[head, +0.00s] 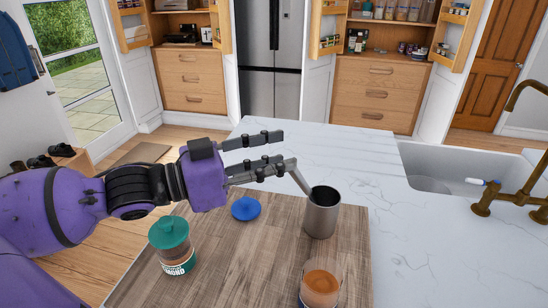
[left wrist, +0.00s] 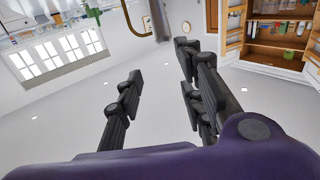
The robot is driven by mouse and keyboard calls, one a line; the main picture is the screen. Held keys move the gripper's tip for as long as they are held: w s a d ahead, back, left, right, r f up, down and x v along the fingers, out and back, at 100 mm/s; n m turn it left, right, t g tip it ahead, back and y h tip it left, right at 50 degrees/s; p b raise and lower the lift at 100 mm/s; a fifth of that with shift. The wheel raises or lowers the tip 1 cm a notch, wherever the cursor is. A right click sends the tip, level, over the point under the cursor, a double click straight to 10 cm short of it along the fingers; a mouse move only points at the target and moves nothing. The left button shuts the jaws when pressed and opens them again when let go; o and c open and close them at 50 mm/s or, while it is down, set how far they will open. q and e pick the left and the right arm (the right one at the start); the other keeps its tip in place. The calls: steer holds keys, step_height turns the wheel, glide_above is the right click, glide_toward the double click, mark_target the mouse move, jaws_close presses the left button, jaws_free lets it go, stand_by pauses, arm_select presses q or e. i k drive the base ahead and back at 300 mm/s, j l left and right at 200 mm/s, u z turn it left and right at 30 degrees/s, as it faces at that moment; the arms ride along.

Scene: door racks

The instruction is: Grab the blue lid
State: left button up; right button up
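The blue lid (head: 245,208) lies on the wooden board (head: 225,262), near its far side. My left gripper (head: 281,150) comes in from the left above the board, with its fingers pointing right, beyond and above the lid in the head view. Its fingers are spread with nothing between them. The left wrist view also shows the open fingers (left wrist: 155,88) with a clear gap; the lid does not show there. My right gripper is not in view.
A grey metal cup (head: 322,214) stands right of the lid, with a grey rod slanting towards it. A jar with a green lid (head: 169,232) stands front left and an open jar with brown contents (head: 320,286) front right. A sink (head: 440,170) lies at the right.

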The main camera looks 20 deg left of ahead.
mark_target(245, 208)
steer(key=k, duration=1)
